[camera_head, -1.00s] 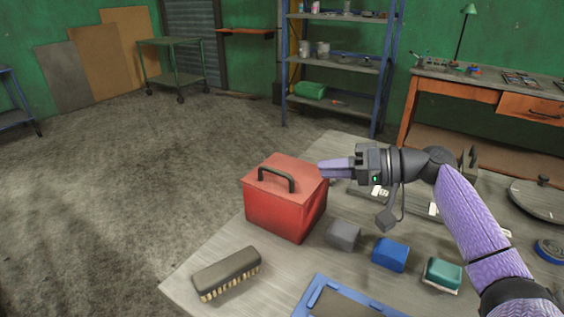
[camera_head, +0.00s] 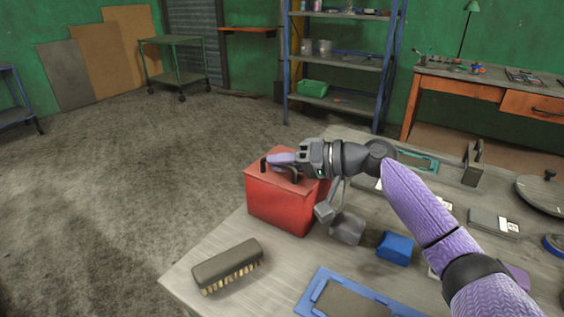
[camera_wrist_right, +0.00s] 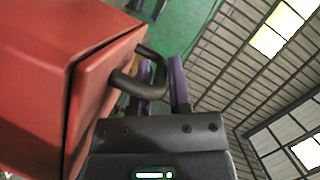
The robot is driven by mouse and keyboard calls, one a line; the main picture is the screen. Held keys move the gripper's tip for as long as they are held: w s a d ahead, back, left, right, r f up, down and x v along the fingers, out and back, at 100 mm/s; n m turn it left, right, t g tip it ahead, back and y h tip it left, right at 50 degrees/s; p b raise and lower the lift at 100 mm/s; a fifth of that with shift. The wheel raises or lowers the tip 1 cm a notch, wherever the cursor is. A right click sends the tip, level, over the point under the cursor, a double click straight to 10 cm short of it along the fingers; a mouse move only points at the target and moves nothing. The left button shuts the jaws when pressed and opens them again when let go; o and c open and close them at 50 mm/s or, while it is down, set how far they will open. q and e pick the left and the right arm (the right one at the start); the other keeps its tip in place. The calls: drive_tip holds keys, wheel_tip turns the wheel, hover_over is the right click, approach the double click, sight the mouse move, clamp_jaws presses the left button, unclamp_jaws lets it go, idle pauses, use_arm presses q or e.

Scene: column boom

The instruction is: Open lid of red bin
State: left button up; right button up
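The red bin (camera_head: 280,205) stands on the workbench with its lid down. It has a dark handle (camera_head: 264,165) on top, partly hidden by my right gripper (camera_head: 280,160). In the right wrist view the bin (camera_wrist_right: 45,60) fills the left side, and the handle (camera_wrist_right: 157,85) sticks out towards my right gripper (camera_wrist_right: 162,85). The purple fingers are apart, one inside the handle loop and one outside it, with the bar between them. A gap shows beside the bar. My left gripper is not in view.
A brush (camera_head: 227,267) lies at the bench's left front. A grey block (camera_head: 347,228), a blue block (camera_head: 395,248) and a blue-framed tray (camera_head: 350,297) lie to the right and front of the bin. The floor left of the bench is clear.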

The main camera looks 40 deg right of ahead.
clamp_jaws()
idle(1.2)
